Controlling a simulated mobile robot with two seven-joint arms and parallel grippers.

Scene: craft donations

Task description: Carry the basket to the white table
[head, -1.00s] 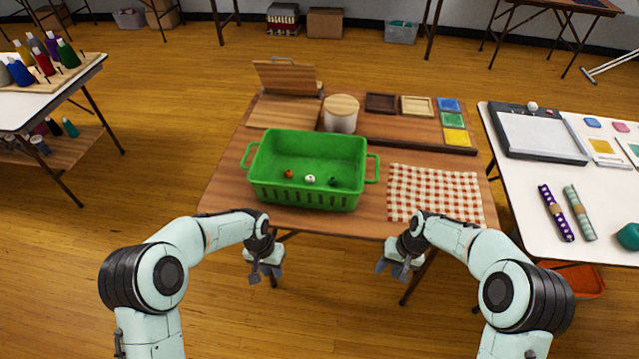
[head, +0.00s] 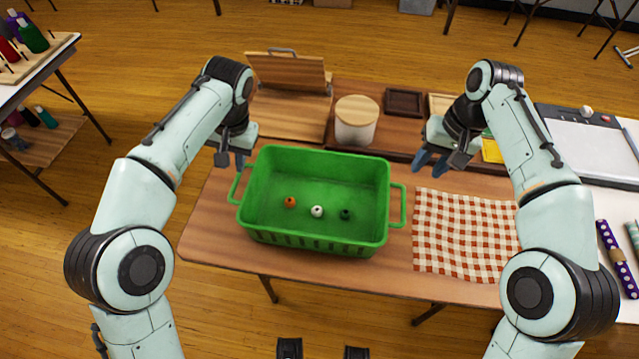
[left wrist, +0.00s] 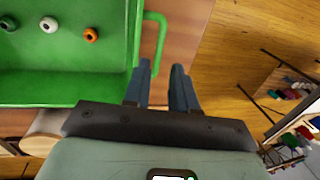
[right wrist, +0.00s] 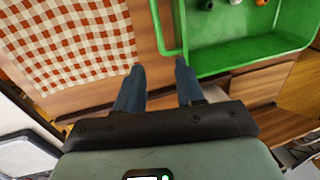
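The green basket (head: 318,243) stands upright on the brown wooden table (head: 215,240), with an orange, a white and a dark bead-like piece inside. My left gripper (head: 230,160) is open and empty, above and behind the basket's left handle; that handle (left wrist: 160,45) shows near its fingertips in the left wrist view. My right gripper (head: 432,163) is open and empty, above and behind the right handle (right wrist: 160,30), which lies just beyond its fingertips in the right wrist view. A white-topped table (head: 606,203) stands at the right, partly hidden by my right arm.
A checked cloth (head: 460,235) lies right of the basket. A lidded canister (head: 356,120), an open wooden box (head: 287,75) and small trays (head: 404,101) stand behind it. The white table holds a drawing pad (head: 590,145) and rolls (head: 615,258). Another white-topped table with bottles is far left.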

